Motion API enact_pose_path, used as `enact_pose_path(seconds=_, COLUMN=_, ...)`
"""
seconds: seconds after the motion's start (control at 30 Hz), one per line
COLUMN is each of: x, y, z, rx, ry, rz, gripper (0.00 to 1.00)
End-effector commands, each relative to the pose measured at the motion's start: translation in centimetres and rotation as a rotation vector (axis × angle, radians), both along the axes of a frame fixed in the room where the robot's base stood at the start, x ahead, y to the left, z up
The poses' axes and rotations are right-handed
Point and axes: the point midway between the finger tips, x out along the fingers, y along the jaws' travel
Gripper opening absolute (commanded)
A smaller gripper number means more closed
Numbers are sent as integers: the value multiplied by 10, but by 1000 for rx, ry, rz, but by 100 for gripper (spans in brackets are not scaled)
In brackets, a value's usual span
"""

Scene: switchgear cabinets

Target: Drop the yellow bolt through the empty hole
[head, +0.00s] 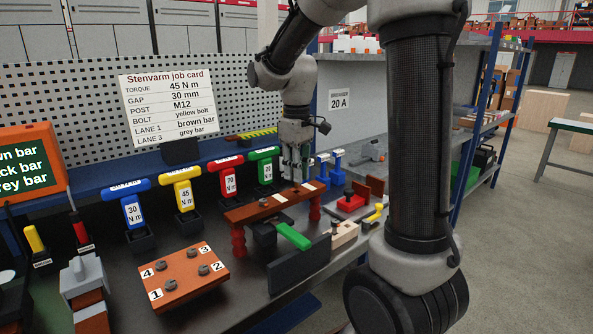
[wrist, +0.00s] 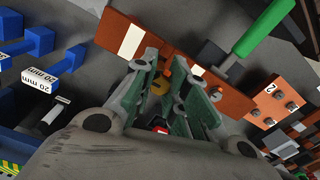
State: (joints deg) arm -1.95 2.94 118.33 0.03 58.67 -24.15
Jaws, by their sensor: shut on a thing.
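My gripper (head: 293,180) points down over the right part of a brown bar (head: 247,211) that lies across red posts (head: 238,242). White labels (wrist: 131,41) mark the bar on both sides of the fingers. The fingers cover part of the bar. I cannot make out the empty hole, or whether the bolt touches the bar.
Coloured torque tools (head: 183,188) line the back. A numbered brown block (head: 185,275) sits front left. A job card (head: 170,105) stands behind.

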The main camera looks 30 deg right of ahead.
Motion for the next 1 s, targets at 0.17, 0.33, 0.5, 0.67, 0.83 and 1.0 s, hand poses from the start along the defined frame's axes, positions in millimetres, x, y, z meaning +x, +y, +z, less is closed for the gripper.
enact_pose_path(seconds=0.17, x=0, y=0, z=0, rx=0, ry=0, rz=0, gripper=0)
enact_pose_path(seconds=0.33, x=0, y=0, z=0, rx=0, ry=0, rz=0, gripper=0)
enact_pose_path(seconds=0.5, x=0, y=0, z=0, rx=0, ry=0, rz=0, gripper=0)
enact_pose_path(seconds=0.67, x=0, y=0, z=-2, rx=0, ry=1, rz=0, gripper=0)
enact_pose_path(seconds=0.83, x=0, y=0, z=-6, rx=0, ry=0, rz=0, gripper=0)
enact_pose_path(seconds=1.0, x=0, y=0, z=-11, rx=0, ry=0, rz=0, gripper=0)
